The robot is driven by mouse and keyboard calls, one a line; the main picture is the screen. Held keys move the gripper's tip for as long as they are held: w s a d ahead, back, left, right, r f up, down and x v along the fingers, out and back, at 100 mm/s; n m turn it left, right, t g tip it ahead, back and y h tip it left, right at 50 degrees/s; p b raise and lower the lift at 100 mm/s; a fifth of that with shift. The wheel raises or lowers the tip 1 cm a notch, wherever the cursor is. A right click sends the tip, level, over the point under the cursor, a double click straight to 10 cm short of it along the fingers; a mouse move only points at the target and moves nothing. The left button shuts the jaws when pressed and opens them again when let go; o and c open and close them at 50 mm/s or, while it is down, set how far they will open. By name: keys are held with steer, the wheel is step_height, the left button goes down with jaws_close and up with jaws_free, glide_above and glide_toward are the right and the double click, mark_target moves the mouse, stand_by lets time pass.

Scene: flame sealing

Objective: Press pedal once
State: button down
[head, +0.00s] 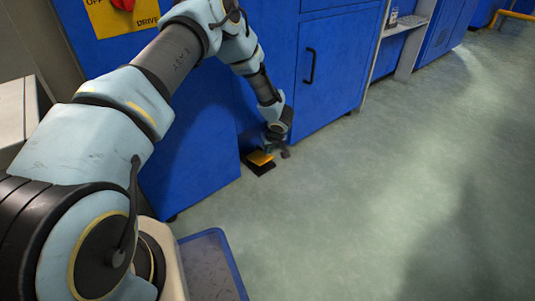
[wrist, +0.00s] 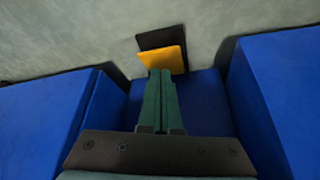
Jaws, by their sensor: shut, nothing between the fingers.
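The pedal has a yellow plate (head: 260,158) on a black base (head: 259,169) and sits on the floor at the foot of the blue cabinets. My gripper (head: 283,152) is low beside the pedal in the head view. In the wrist view the yellow plate (wrist: 163,59) lies just past the fingertips, with the black base (wrist: 160,38) behind it. My gripper (wrist: 160,72) is shut and empty, its two green fingers together. The fingertips overlap the plate's near edge in the wrist view; I cannot tell whether they touch it.
Blue cabinets (head: 325,75) stand behind the pedal, and blue panels (wrist: 275,95) flank the gripper in the wrist view. A yellow panel with a red switch (head: 122,12) is at the upper left. A blue-rimmed tray (head: 222,240) is near my base. The green-grey floor (head: 400,200) to the right is clear.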

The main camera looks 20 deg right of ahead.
mark_target(265, 160)
steer(key=shift+w, duration=0.1)
steer(key=b+x, duration=0.5)
steer(key=b, duration=0.1)
steer(key=shift+f, duration=0.25)
steer(key=shift+b+x, duration=0.75)
steer(key=shift+b, duration=0.15)
